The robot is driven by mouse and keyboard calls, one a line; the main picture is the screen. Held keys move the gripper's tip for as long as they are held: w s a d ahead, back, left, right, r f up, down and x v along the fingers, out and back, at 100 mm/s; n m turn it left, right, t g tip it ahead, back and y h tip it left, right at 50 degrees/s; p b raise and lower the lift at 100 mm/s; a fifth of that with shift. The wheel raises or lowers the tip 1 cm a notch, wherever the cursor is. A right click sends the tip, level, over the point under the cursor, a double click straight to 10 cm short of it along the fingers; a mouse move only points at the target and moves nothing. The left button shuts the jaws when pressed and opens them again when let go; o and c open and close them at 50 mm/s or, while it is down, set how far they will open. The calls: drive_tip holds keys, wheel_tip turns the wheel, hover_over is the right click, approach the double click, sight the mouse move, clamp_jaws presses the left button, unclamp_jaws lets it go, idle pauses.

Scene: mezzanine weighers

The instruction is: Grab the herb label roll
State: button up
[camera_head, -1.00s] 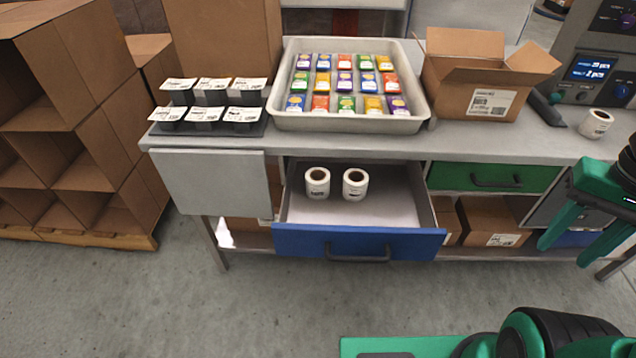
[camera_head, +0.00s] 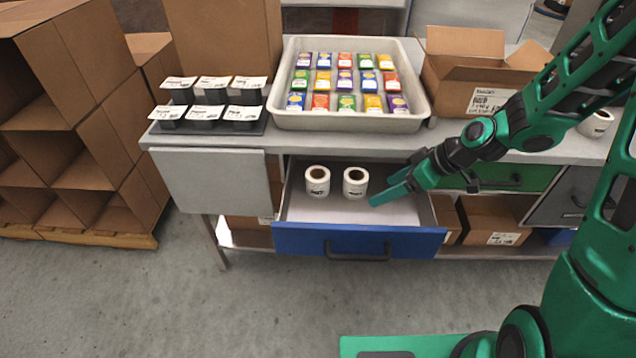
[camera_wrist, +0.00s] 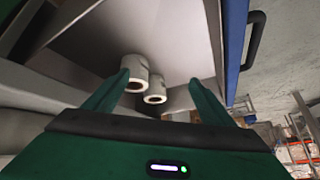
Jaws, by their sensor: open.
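Two white label rolls stand upright side by side in the open blue-fronted drawer (camera_head: 300,240). The left roll (camera_head: 318,182) and the right roll (camera_head: 355,183) have brown cores and small black print that I cannot read, so I cannot tell which is the herb roll. My gripper (camera_head: 381,190) is open and empty, just right of the right roll at the drawer's right side. In the wrist view both rolls show between the fingers, one roll (camera_wrist: 138,70) near the left finger and the other roll (camera_wrist: 155,91) near the middle. Neither is gripped.
A tray (camera_head: 350,123) of colourful packets stands on the bench above the drawer. Black holders with labels (camera_head: 210,112) are at left, an open cardboard box (camera_head: 460,70) at right. Another white roll (camera_head: 596,124) lies behind my arm. The green drawer (camera_head: 520,177) is shut.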

drive_tip(key=w+a+f+n+t+y, duration=0.25)
drive_tip(key=w+a+y, duration=0.2)
drive_tip(key=a, duration=0.45)
approach(311, 174)
drive_tip(key=shift+m+t+y, duration=0.25)
drive_tip(key=shift+t+y, duration=0.1)
drive_tip(key=shift+t, duration=0.1)
drive_tip(key=shift+w+a+f, duration=0.55)
drive_tip(key=shift+a+f, duration=0.3)
drive_tip(key=shift+a, duration=0.05)
drive_tip(key=shift+w+a+f, duration=0.55)
drive_tip(key=shift+a+f, duration=0.35)
drive_tip(key=shift+a, duration=0.05)
drive_tip(key=shift+c, duration=0.7)
drive_tip(key=c, duration=1.1)
drive_tip(key=shift+r, duration=0.2)
